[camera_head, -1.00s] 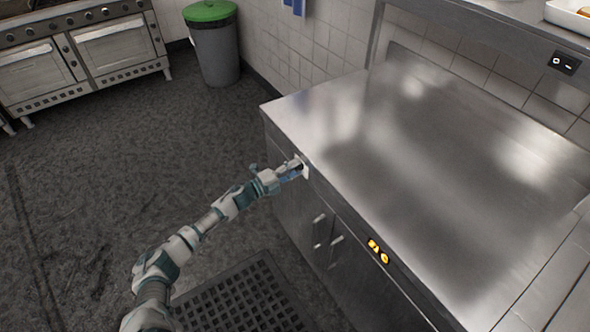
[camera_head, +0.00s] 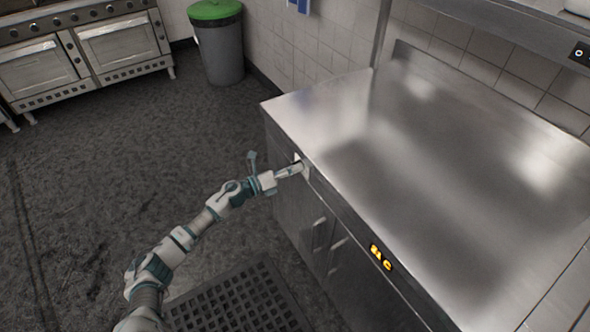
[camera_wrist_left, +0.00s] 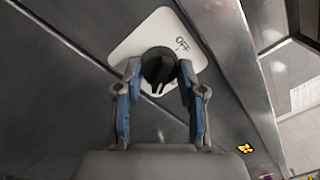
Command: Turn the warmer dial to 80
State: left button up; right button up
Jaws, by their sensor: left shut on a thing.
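The warmer (camera_head: 440,175) is a steel cabinet with a wide bare top on the right in the head view. Its dial (camera_wrist_left: 159,68) is a round black knob on a white plate (camera_wrist_left: 200,55) marked OFF in the left wrist view. My left gripper (camera_head: 297,168) reaches the front panel near the far left corner. In the wrist view its two fingers (camera_wrist_left: 160,82) are shut on the dial from both sides. An orange lit display (camera_head: 381,257) is on the front panel; I cannot read its number. My right gripper is not in view.
Cabinet door handles (camera_head: 320,232) stick out below the panel, near my left arm. A black floor mat (camera_head: 240,300) lies in front of the warmer. A grey bin with a green lid (camera_head: 217,45) and ovens (camera_head: 85,50) stand at the back. The floor between is clear.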

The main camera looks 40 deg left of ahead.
pick_arm(q)
jog(key=shift+s+d+f+m+g, duration=0.1)
jog(key=shift+f+m+g, duration=0.2)
jog(key=shift+f, duration=0.3)
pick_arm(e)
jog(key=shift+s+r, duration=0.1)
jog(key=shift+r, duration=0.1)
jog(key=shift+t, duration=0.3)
pick_arm(q)
jog(key=o, duration=1.2)
jog(key=shift+c, duration=0.2)
jog(key=shift+r, duration=0.2)
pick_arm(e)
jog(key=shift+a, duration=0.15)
pick_arm(q)
jog(key=shift+a+r, duration=0.1)
jog(key=shift+a, duration=0.1)
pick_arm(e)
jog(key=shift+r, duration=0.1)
pick_arm(q)
jog(key=v, duration=1.1)
jog(key=shift+s+a+f, duration=0.2)
jog(key=shift+s+f, duration=0.1)
